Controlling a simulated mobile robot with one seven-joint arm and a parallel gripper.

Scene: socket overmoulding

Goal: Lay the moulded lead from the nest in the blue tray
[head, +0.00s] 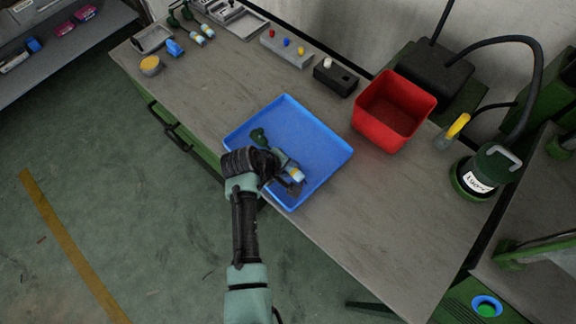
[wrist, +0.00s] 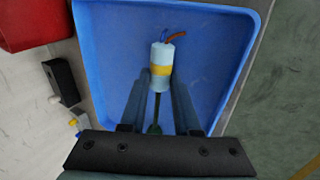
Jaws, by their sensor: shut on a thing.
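The blue tray (head: 318,133) lies on the grey bench and fills much of the wrist view (wrist: 215,45). My gripper (head: 293,181) is over the tray's front part. In the wrist view my gripper (wrist: 161,82) is shut on the moulded lead (wrist: 160,56), one finger on each side. The lead has a pale blue body with a yellow band (head: 296,174), and blue and red wires at its far end. A dark cable runs back between the fingers to a green end, partly hidden. I cannot tell whether the lead touches the tray floor. I cannot pick out the nest.
A red bin (head: 393,110) stands right of the tray. A black box with a white knob (head: 335,77) and a grey button panel (head: 287,48) are behind it. Similar leads (head: 198,37) lie at the back left.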

